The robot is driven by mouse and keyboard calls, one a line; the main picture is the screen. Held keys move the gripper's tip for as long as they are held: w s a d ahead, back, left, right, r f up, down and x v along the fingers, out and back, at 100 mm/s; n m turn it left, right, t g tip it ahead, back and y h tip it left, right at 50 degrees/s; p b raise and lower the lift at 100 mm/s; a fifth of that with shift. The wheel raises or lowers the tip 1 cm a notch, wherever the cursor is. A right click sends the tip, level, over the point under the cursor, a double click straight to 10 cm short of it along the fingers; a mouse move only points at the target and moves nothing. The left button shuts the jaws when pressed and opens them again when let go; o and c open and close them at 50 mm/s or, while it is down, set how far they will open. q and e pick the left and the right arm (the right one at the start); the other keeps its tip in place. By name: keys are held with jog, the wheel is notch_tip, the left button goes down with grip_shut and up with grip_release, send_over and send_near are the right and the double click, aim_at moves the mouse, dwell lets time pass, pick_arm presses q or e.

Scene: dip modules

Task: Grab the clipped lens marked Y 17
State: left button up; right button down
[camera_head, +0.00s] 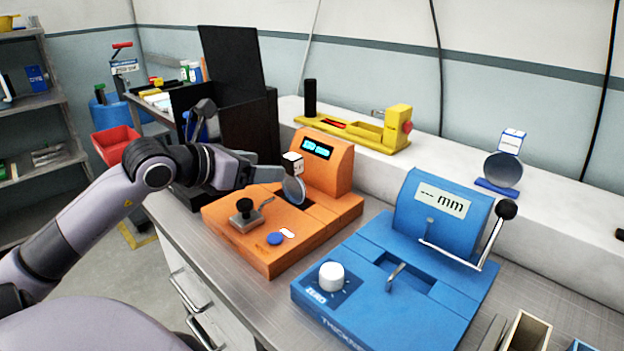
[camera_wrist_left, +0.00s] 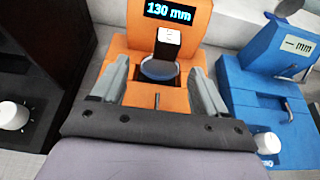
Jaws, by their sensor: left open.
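A clipped lens (camera_head: 294,189) with a white-faced, dark clip (camera_head: 292,162) stands upright in the slot of the orange gauge (camera_head: 240,240). It also shows in the left wrist view (camera_wrist_left: 160,71), below the clip (camera_wrist_left: 168,42). The clip's marking is too small to read. My left gripper (camera_wrist_left: 158,68) is open, with one finger on each side of this lens and apart from it. In the head view the gripper (camera_head: 278,176) is at the lens. Another clipped lens (camera_head: 503,170) stands in a blue holder on the back ledge; its label is unreadable. My right gripper is out of view.
The orange gauge's display (camera_wrist_left: 171,11) reads 130 mm. A blue thickness gauge (camera_head: 400,280) with a lever stands to the right. A black box (camera_head: 250,128) with a raised lid is behind my left arm. A yellow device (camera_head: 355,130) sits on the ledge.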

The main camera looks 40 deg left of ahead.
aim_at(293, 182)
pick_arm(q)
jog(key=shift+w+f, duration=0.15)
jog(key=shift+w, duration=0.45)
jog(key=shift+w+d+f+p, duration=0.15)
jog(key=shift+w+d+f, duration=0.1)
jog(key=shift+w, duration=0.25)
jog(key=shift+w+d+f+p, duration=0.1)
jog(key=shift+w+f+p, duration=0.1)
jog(key=shift+w, duration=0.3)
jog(key=shift+w+d+f+p, duration=0.15)
jog(key=shift+w+d+f, duration=0.1)
jog(key=shift+w, duration=0.25)
jog(key=shift+x, duration=1.2)
jog(key=shift+f, duration=0.1)
grip_shut()
